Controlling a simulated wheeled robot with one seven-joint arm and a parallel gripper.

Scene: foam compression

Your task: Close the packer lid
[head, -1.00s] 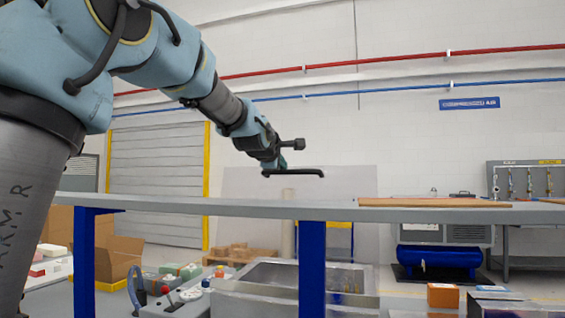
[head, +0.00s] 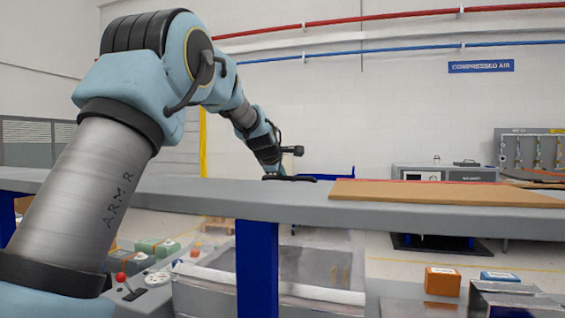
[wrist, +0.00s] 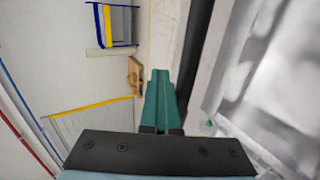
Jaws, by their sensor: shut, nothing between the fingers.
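The packer (head: 345,297), a grey machine with a pale rim and a dark chamber, stands below and behind the grey shelf, which hides part of it. A dark bar (head: 295,178), seemingly the packer lid's handle, shows just above the shelf's far edge; I cannot make out the lid panel there. In the wrist view a dark bar (wrist: 205,45) runs just right of my fingers, beside a glossy grey surface. My gripper (head: 272,174) reaches down to the bar from the left. Its teal fingers (wrist: 160,78) are shut and empty; whether they touch the bar is unclear.
The grey shelf (head: 400,215) on blue posts crosses in front of the packer. A brown board (head: 440,194) lies on its right part. A red knob (head: 121,277), green boxes and an orange box (head: 442,281) are lower down.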

